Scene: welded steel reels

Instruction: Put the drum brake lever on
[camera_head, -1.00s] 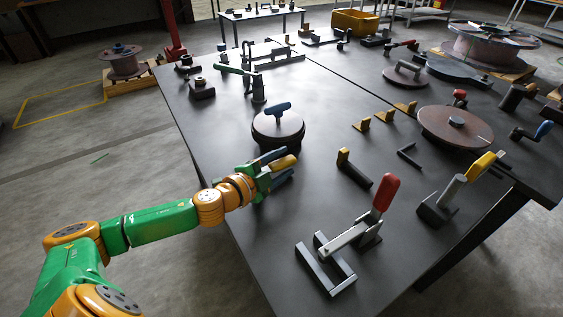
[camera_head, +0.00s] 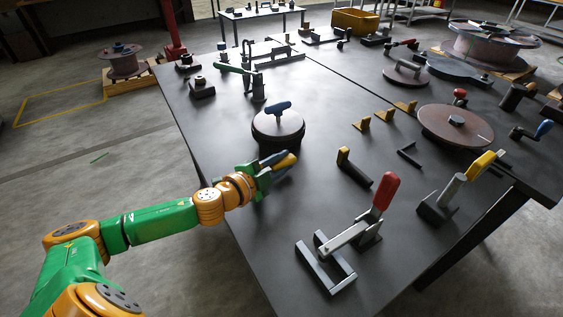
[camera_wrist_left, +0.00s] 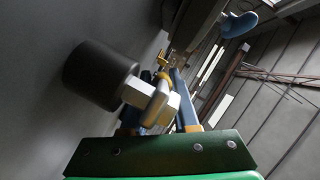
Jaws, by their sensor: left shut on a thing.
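My left gripper (camera_head: 278,161) is over the near left part of the table, in front of the round drum. Its blue fingers are shut on a small part with yellow on it, which I take to be the drum brake lever (camera_head: 287,161). In the left wrist view this part shows a pale square neck and a yellow section (camera_wrist_left: 157,104) between the fingers; a black cylinder (camera_wrist_left: 98,75) is at the neck's end. The drum (camera_head: 277,129) with a blue T-handle stands upright just beyond, apart from my fingers. My right gripper is not in view.
A toggle clamp with a red grip (camera_head: 386,191) and a yellow-handled lever stand (camera_head: 442,200) are at the front right. A flat brown disc (camera_head: 455,126) and several small brackets (camera_head: 361,124) lie farther right.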

